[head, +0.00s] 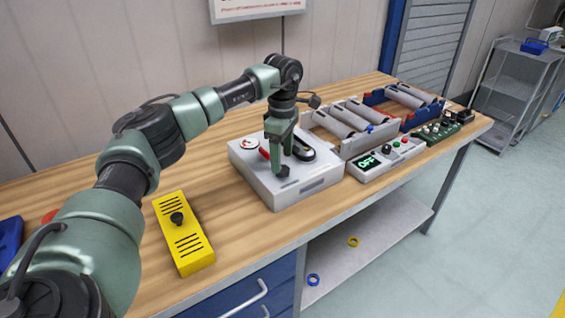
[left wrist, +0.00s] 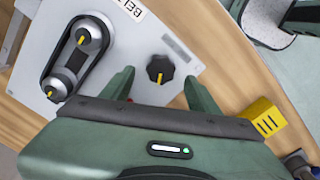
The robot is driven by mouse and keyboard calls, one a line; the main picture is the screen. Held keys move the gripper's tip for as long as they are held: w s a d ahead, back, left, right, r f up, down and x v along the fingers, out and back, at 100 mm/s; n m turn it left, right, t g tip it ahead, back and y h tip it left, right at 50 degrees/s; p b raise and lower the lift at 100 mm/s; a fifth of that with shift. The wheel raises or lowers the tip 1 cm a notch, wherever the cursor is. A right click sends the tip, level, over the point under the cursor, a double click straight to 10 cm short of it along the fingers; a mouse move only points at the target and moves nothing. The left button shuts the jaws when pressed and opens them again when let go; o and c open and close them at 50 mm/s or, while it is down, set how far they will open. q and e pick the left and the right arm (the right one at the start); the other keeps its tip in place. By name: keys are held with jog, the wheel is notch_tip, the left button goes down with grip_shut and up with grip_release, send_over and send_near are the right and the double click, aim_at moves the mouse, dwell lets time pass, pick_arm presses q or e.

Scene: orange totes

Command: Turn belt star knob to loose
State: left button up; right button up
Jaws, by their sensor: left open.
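The belt unit is a pale grey box (head: 312,190) on the wooden bench. Its black star knob (left wrist: 160,69) with a yellow pointer mark shows in the left wrist view, on the plate near a "BEL..." label. The belt (left wrist: 75,55) loops round two pulleys with yellow marks, left of the knob. My left gripper (head: 281,162) points down over the box's front part. In the left wrist view its open fingers (left wrist: 160,80) stand on either side of the knob, with visible gaps. Whether the fingertips are level with the knob I cannot tell. My right gripper is not in view.
A yellow slotted box (head: 190,240) with a black knob stands left of the belt unit. Bare bench lies between the yellow box and belt unit.

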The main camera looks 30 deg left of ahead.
aim_at(283, 168)
pick_arm(q)
jog(key=shift+f, duration=1.55)
jog(key=shift+d, duration=0.1)
grip_shut()
